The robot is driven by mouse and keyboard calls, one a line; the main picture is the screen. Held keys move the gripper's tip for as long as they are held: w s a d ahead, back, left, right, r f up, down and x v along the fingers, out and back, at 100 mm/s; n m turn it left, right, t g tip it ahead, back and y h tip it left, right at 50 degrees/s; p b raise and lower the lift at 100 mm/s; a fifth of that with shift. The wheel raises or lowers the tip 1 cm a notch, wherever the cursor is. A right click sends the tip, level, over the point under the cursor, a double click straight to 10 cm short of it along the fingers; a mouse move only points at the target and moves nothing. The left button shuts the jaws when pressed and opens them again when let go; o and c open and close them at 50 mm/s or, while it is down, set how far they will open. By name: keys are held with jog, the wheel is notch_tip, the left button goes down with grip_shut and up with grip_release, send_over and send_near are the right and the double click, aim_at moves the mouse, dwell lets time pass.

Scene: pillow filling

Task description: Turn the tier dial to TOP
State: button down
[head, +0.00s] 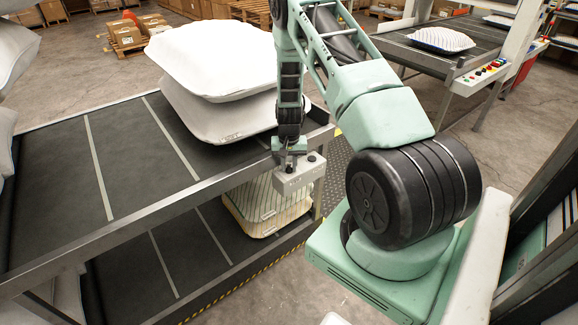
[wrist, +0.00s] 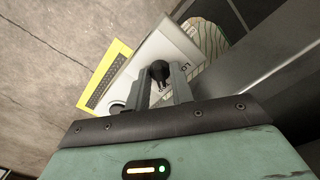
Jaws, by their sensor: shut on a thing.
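The tier dial is a black knob (wrist: 160,70) on a light grey control box (head: 299,178), fixed at the near right corner of the two-tier rack. In the wrist view the box (wrist: 150,48) lies beneath my fingers. My gripper (wrist: 161,86) is shut on the knob, with one finger on each side of it. In the head view my gripper (head: 290,158) reaches down onto the box top and hides most of the dial. Small marks on the box are too small to read, so I cannot tell which setting the dial points at.
White pillows (head: 220,60) are stacked on the rack's upper tier (head: 60,170). Striped pillows (head: 262,205) lie on the lower tier beneath the box. A second conveyor (head: 420,50) with a striped pillow (head: 442,39) stands at the back right. Bare floor lies between them.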

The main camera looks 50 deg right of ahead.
aim_at(289, 166)
jog(key=shift+m, duration=0.6)
jog(key=c, duration=1.2)
grip_release()
jog(key=shift+r, duration=0.15)
notch_tip(289, 166, up, 17)
jog(key=b, duration=0.1)
